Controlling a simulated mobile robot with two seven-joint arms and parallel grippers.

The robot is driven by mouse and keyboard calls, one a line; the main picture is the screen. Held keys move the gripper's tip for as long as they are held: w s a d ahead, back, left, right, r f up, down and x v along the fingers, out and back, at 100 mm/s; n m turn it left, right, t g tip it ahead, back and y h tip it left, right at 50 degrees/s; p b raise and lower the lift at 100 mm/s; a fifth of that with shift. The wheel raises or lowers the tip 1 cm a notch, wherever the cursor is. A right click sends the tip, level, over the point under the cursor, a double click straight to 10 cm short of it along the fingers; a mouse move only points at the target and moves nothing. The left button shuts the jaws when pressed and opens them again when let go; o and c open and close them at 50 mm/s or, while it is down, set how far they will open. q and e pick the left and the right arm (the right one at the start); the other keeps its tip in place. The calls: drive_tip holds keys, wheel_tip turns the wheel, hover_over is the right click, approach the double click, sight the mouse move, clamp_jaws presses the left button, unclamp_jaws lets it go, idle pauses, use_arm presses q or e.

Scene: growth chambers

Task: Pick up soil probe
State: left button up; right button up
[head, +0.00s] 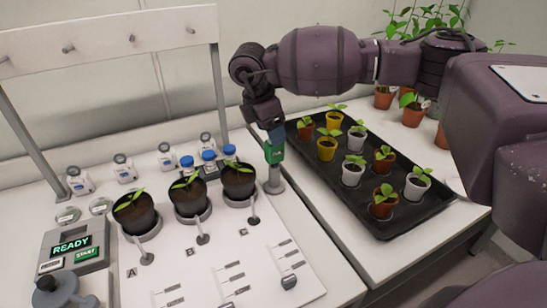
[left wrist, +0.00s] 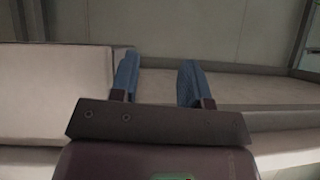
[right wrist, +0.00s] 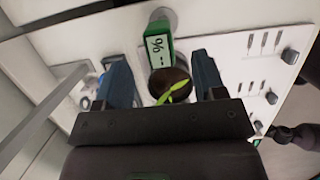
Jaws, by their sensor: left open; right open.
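The soil probe (head: 274,153) has a green body with a small display and stands upright in a grey round holder (head: 275,183) at the right edge of the white bench. In the right wrist view the soil probe (right wrist: 159,47) shows its "--%" display, ahead of and between the finger lines. My right gripper (head: 274,133) is open, pointing down at the probe's top; its blue fingers (right wrist: 162,80) are apart, and I cannot tell whether they touch the probe. My left gripper (left wrist: 158,82) is open and empty, facing a bench and wall.
Three black pots (head: 190,197) with seedlings stand in rings left of the probe. Blue-capped bottles (head: 208,156) are behind them. A black tray (head: 403,225) of small potted seedlings lies to the right. A READY panel (head: 72,247) is at front left.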

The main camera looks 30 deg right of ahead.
sight(276, 148)
drive_tip(key=shift+x, duration=1)
drive_tip(key=x, duration=0.4)
drive_tip(key=shift+f+b, duration=0.3)
drive_tip(key=shift+b, duration=0.1)
